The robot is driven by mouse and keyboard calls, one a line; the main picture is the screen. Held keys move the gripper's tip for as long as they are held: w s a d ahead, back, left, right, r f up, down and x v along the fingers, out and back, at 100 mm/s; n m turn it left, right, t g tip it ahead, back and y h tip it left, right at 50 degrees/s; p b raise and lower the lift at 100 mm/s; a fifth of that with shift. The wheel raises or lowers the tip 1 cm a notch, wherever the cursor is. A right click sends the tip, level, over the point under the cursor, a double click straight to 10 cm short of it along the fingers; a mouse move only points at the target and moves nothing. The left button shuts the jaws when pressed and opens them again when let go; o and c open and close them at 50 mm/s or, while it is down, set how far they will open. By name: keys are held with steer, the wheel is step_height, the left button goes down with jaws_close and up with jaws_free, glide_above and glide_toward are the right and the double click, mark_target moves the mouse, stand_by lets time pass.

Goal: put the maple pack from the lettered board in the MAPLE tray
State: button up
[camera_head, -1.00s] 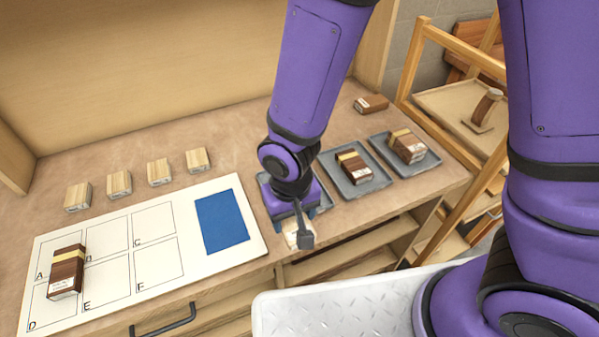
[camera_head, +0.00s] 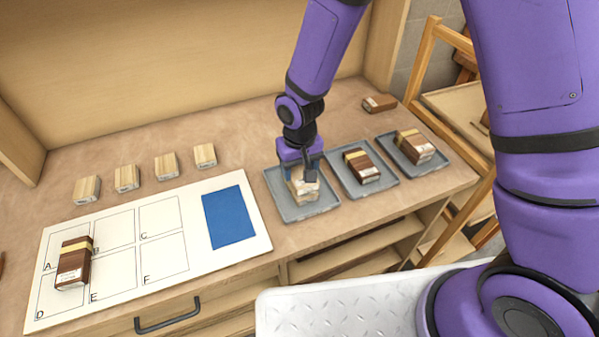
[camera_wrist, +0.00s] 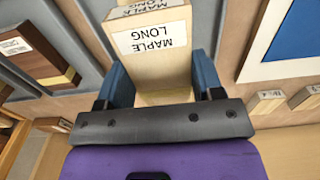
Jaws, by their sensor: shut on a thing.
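My gripper (camera_head: 303,180) is over the leftmost grey tray (camera_head: 279,197). It is shut on a pale maple pack (camera_head: 305,190), with its blue fingers on both sides. In the wrist view the pack (camera_wrist: 152,45) carries a white label reading MAPLE LONG. Whether the pack touches the tray floor, or something pale beneath it, I cannot tell. The lettered board (camera_head: 170,272) lies at the left, holding one dark brown pack (camera_head: 74,262) with a tan band across squares A and D. No tray label is readable in the head view.
Two more grey trays (camera_head: 381,189) (camera_head: 431,168) stand to the right, each holding a dark banded pack. Several pale blocks (camera_head: 126,178) stand behind the board. A brown block (camera_head: 379,103) lies at the back right. A blue rectangle (camera_head: 229,217) covers the board's right part.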

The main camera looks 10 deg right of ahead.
steer(key=shift+f, duration=1.05)
steer(key=shift+f, duration=0.1)
steer(key=o, duration=0.9)
steer(key=shift+o, duration=0.2)
